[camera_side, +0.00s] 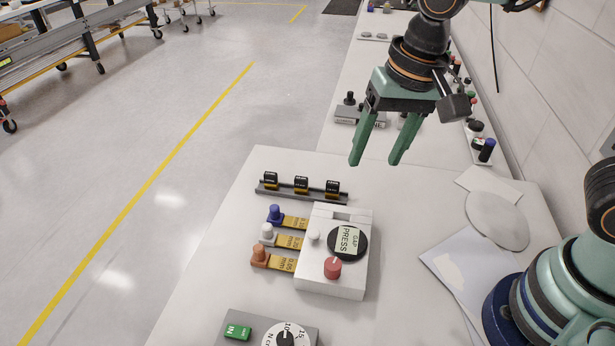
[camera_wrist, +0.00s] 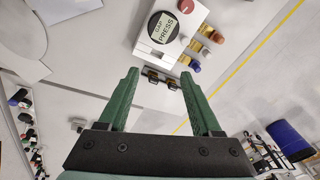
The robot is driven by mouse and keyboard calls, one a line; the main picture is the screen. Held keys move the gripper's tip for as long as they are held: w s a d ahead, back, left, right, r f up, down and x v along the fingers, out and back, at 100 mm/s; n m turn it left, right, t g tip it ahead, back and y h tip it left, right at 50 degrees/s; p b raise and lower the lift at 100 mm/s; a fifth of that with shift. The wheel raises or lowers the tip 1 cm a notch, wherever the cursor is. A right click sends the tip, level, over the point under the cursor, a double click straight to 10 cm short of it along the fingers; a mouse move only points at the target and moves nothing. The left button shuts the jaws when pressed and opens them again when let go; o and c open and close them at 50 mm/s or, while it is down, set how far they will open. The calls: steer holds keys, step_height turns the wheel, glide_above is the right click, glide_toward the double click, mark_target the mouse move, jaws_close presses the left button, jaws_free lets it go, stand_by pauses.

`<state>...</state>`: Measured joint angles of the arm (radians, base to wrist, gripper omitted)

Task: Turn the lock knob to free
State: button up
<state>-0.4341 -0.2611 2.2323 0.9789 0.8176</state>
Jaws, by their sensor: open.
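A white box-shaped fixture (camera_side: 308,282) stands on the table. I cannot read a lock or free mark, so which knob is the lock knob is unclear. In the wrist view the red knob (camera_wrist: 186,6) is at the top edge, beyond the disc (camera_wrist: 163,27). My gripper (camera_side: 375,160) is open and empty, above and behind the fixture, apart from it. Its two green fingers (camera_wrist: 158,74) show wide apart in the wrist view.
Blue, white and orange knobs with yellow tags (camera_side: 291,242) line the fixture's left side. A rail with black blocks (camera_side: 301,188) lies behind it. A dial panel (camera_side: 272,329) is in front. Papers and a grey disc (camera_side: 497,220) lie at right.

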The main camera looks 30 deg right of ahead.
steer(key=d+r+n+t, duration=0.1)
steer(key=d+r+n, duration=0.1)
steer(key=d, duration=0.5)
steer(key=s+d+r+n+t+h, duration=0.1)
steer(key=d+n+t, duration=0.1)
steer(key=d, duration=0.4)
steer(key=shift+d+r+t, duration=0.3)
steer(key=shift+d+r, duration=0.05)
steer(key=m+g, duration=0.6)
glide_toward(333, 264)
step_height(333, 264, down, 9)
steer(key=shift+s+f, duration=0.1)
steer(key=shift+f, duration=0.15)
